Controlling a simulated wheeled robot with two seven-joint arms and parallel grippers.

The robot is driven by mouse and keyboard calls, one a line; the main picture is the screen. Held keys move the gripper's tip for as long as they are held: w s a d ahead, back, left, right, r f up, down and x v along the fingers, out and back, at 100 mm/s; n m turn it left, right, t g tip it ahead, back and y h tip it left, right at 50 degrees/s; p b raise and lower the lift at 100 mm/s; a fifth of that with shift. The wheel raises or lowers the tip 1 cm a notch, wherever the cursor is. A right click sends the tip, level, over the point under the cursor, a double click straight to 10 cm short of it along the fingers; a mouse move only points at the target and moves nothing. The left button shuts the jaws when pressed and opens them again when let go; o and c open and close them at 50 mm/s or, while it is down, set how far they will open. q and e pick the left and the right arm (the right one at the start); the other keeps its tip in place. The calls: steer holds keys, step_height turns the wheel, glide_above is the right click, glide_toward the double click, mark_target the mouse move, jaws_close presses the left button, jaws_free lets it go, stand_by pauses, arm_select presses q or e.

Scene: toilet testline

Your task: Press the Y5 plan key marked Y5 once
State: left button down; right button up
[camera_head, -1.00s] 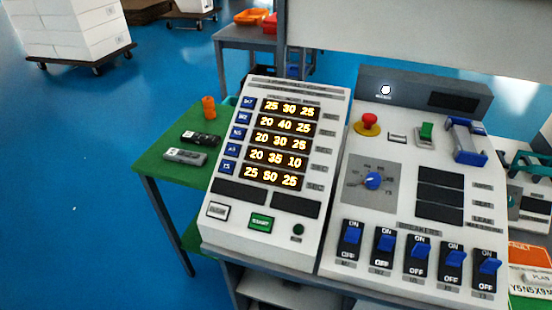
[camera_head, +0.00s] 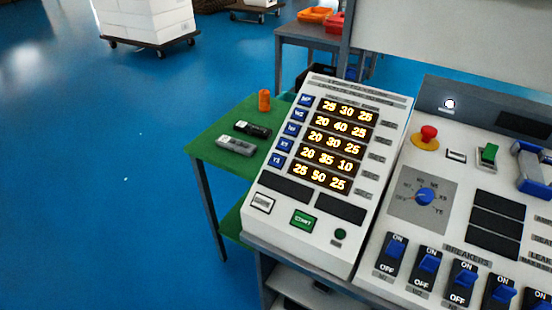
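The Y5 plan key (camera_head: 277,161) is the lowest of several small blue keys in a column on the left side of the sloped white panel (camera_head: 328,250). Its label is small and blurred but looks like Y5. A green START button (camera_head: 303,219) and a white button (camera_head: 263,203) are below. Neither of my grippers shows in the head view.
A second panel at right holds a red emergency knob (camera_head: 428,136), a blue rotary selector (camera_head: 425,196) and blue breaker switches (camera_head: 397,248). A green table (camera_head: 215,135) at left bears an orange cylinder (camera_head: 264,100) and two small devices (camera_head: 236,145).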

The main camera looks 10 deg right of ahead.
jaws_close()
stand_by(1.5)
